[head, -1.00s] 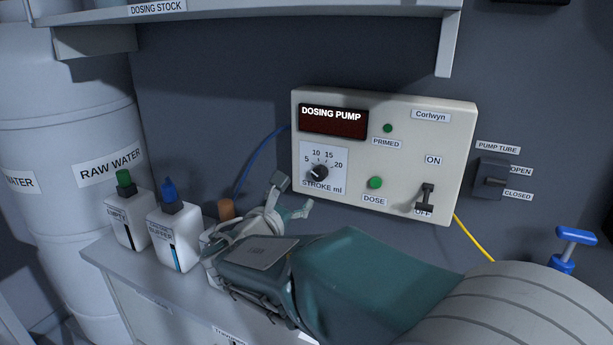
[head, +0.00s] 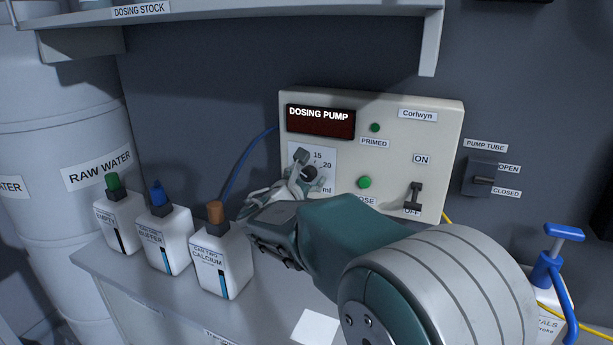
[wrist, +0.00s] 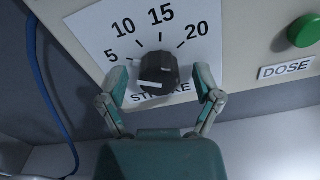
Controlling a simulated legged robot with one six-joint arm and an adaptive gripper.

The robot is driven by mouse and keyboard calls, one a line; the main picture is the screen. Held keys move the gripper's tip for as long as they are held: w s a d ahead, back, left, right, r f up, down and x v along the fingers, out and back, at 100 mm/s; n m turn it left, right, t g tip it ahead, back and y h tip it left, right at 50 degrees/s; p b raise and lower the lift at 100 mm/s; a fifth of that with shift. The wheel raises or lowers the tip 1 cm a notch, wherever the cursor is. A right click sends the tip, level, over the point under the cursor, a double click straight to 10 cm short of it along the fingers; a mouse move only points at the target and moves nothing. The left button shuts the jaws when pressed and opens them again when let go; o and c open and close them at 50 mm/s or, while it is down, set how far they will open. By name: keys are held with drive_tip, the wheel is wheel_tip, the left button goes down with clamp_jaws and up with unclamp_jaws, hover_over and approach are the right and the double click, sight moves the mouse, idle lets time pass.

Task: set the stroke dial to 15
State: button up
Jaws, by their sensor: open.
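The stroke dial is a black knob (wrist: 158,72) on a white scale plate marked 5, 10, 15 and 20, on the dosing pump (head: 440,140). In the wrist view a pale line on the knob's skirt faces the lower left, and I cannot tell exactly which mark it reads. My gripper (wrist: 160,85) is open, with one finger on each side of the knob and visible gaps to it. In the head view the knob (head: 309,173) is partly covered by my gripper (head: 313,172), which also hides the plate's left and lower parts.
A green DOSE button (head: 364,182) and an ON/OFF switch (head: 414,196) sit right of the dial. Three bottles, including the calcium one (head: 222,262), stand on the bench at left. A blue hose (wrist: 45,90) runs left of the plate. A shelf overhangs above.

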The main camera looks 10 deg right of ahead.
drive_tip(key=shift+a, duration=0.1)
drive_tip(key=c, duration=1.1)
drive_tip(key=shift+c, duration=0.2)
drive_tip(key=shift+m, duration=0.3)
drive_tip(key=m, duration=0.3)
drive_tip(key=shift+m, duration=0.3)
drive_tip(key=m, duration=0.3)
drive_tip(key=shift+f+m, duration=0.1)
drive_tip(key=shift+m, duration=0.2)
drive_tip(key=m, duration=0.4)
drive_tip(key=shift+f+m, duration=0.2)
drive_tip(key=shift+m, duration=1.8)
